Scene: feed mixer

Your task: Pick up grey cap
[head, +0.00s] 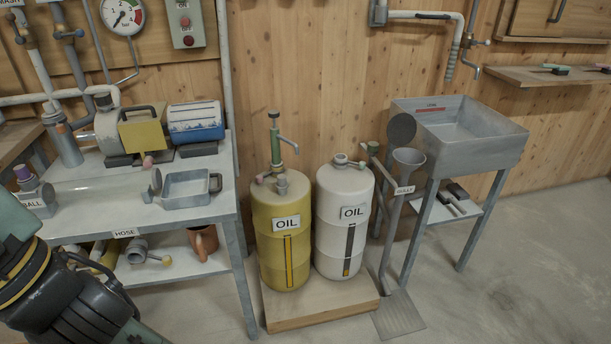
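I cannot tell for sure which part is the grey cap. A small grey fitting (341,160) sits on top of the white OIL drum (340,240), with a small knob beside it. A small grey piece (281,185) also sits on the top of the yellow OIL drum (268,250), near its pump. A larger grey round disc (401,130) stands tilted up beside the grey funnel (408,157). A dark part of my arm (65,295) fills the lower left corner. My gripper's fingers do not show.
Both drums stand on a low wooden platform (325,311). A metal workbench (190,217) on the left holds a grey tray (187,202) and a blue-and-white box (195,134). A grey sink (465,148) stands right. The floor (540,270) at right is clear.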

